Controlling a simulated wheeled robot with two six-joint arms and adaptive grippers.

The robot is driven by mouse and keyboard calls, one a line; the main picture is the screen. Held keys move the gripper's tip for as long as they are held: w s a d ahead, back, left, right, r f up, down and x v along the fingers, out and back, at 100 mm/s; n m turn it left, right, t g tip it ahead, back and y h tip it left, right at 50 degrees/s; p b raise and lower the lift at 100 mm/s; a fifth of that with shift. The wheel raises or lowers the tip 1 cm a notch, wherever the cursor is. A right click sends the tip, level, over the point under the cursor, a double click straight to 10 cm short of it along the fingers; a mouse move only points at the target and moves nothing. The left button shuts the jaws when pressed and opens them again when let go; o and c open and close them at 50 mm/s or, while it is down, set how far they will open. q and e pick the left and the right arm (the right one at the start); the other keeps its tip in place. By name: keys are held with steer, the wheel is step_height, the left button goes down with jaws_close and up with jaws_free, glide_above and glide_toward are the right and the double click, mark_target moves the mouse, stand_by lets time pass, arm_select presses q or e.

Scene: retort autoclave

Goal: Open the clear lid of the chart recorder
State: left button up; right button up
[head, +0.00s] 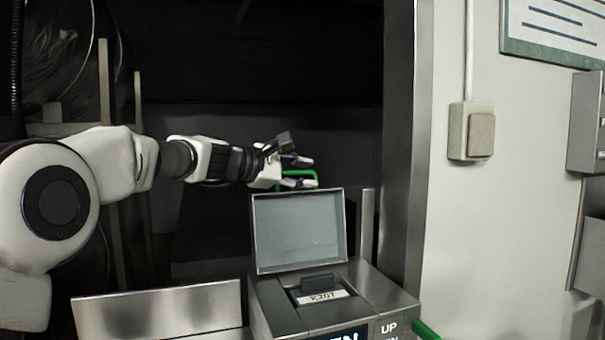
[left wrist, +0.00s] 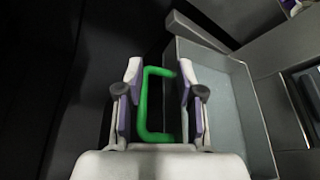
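The chart recorder (head: 385,293) is a grey metal box at the bottom centre of the head view. Its clear lid (head: 298,230), a pale pane in a grey frame, stands raised, close to upright. It also shows in the left wrist view (left wrist: 240,110). A green handle (head: 299,174) shows at the lid's top edge. My left gripper (head: 300,173) is at this handle. In the left wrist view the green handle (left wrist: 143,105) lies between its spread fingers, with its bar nearer the left finger; the fingers look open. My right gripper is not in view.
A dark block labelled K201 (head: 322,290) sits in the recorder's top. A metal panel (head: 160,310) stands to its left. A steel post (head: 402,150) and pale wall with a switch (head: 481,136) rise to the right. Another green part (head: 425,330) shows at bottom right.

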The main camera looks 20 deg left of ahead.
arm_select(q)
steer(key=v, duration=1.2)
steer(key=shift+s+d, duration=0.1)
steer(key=shift+d, duration=0.05)
